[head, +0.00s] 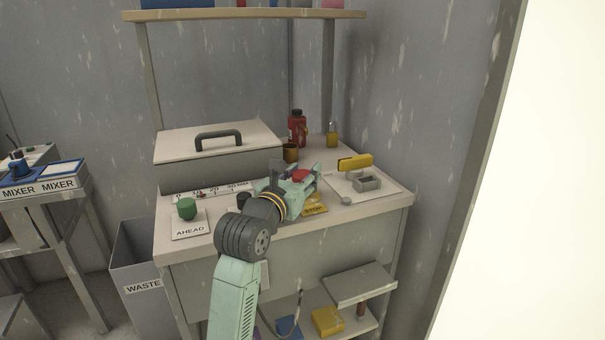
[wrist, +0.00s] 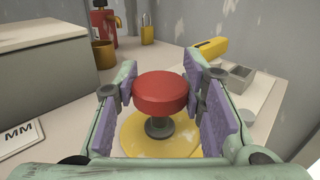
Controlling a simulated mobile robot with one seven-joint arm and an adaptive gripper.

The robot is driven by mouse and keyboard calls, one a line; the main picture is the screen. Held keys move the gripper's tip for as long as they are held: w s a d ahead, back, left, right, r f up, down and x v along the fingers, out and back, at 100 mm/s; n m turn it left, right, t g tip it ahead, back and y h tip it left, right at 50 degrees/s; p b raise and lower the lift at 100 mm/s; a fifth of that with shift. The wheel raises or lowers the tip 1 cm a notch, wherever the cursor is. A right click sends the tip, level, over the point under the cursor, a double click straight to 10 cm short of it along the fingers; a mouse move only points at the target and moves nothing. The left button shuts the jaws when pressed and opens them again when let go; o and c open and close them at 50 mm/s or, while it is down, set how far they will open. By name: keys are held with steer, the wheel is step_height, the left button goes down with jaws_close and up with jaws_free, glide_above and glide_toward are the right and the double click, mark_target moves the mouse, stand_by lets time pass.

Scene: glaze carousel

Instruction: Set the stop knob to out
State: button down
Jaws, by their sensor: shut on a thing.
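The stop knob (wrist: 161,92) is a red mushroom-shaped head on a dark stem above a round yellow plate (wrist: 133,135). A short length of the stem shows under the head in the wrist view. In the head view the red head (head: 301,176) shows at my gripper's end, and the yellow plate (head: 315,210) has lettering partly hidden by my gripper. My gripper (wrist: 165,95) is shut on the red head, with one purple pad on its left and one on its right. Whether the knob is in or out is not clear.
A green button (head: 186,208) on an AHEAD plate stands at the bench's front left. A lidded box (head: 215,142) is behind. A red bottle (head: 297,128), a brown cup (head: 291,152) and a yellow-handled tool (head: 355,162) stand farther back and right. A shelf (head: 245,14) hangs above.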

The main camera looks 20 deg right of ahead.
steer(key=shift+r+p, duration=0.35)
steer(key=shift+r, duration=0.3)
steer(key=c, duration=1)
jaws_free()
steer(key=shift+f, duration=0.1)
steer(key=v, duration=1.2)
